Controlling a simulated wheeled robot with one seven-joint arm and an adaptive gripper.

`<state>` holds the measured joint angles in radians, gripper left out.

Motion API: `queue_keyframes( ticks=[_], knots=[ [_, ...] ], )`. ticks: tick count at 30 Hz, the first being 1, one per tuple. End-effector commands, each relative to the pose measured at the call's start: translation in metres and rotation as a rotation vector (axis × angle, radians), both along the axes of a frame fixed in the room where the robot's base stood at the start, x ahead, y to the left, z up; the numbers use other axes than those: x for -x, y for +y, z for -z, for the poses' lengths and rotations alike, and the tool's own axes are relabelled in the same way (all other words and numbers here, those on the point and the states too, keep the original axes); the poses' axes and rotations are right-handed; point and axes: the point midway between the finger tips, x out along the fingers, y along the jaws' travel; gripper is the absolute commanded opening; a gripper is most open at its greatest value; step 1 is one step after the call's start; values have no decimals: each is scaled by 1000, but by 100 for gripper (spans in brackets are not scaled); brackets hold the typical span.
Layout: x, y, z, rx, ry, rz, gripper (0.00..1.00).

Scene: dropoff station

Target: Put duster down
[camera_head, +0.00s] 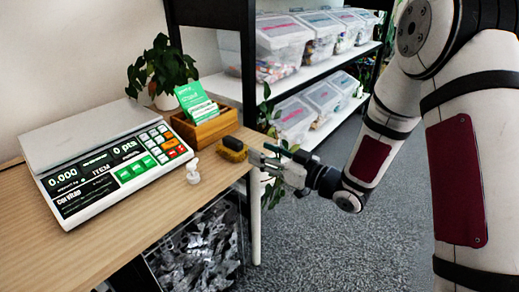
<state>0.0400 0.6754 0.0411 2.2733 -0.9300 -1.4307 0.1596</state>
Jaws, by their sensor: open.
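The duster (233,149) is a small block with a dark top and a yellowish-brown base. It rests on the wooden table (120,226) near the right edge, just in front of the wooden card box. My gripper (262,159) is at the table's right edge, to the right of the duster. Its fingers point left toward the duster and are open. The fingertips are small in this view, and I cannot tell whether they touch the duster.
A scale (103,160) fills the table's left part. A small white bottle (192,170) stands left of the duster. The wooden box (207,128) holds green cards, with a potted plant (160,68) behind. A shelf with clear bins (283,35) stands beyond. A wire basket (205,245) sits below.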

Motion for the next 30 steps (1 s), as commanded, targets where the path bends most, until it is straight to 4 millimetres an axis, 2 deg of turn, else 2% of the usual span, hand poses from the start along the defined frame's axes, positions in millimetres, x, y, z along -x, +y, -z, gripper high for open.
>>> queue_keyframes(
  ticks=[11, 16, 20, 23, 26, 30],
  knots=[
    [1, -4, -1, 16, 1, 9, 44],
    [-12, -22, -12, 166, 28, 109, 44],
    [-19, -56, -26, 340, 94, 255, 44],
    [-14, -89, -38, 458, 168, 376, 44],
    [3, -122, -51, 551, 261, 492, 44],
    [44, -165, -67, 645, 416, 639, 44]
  ],
)
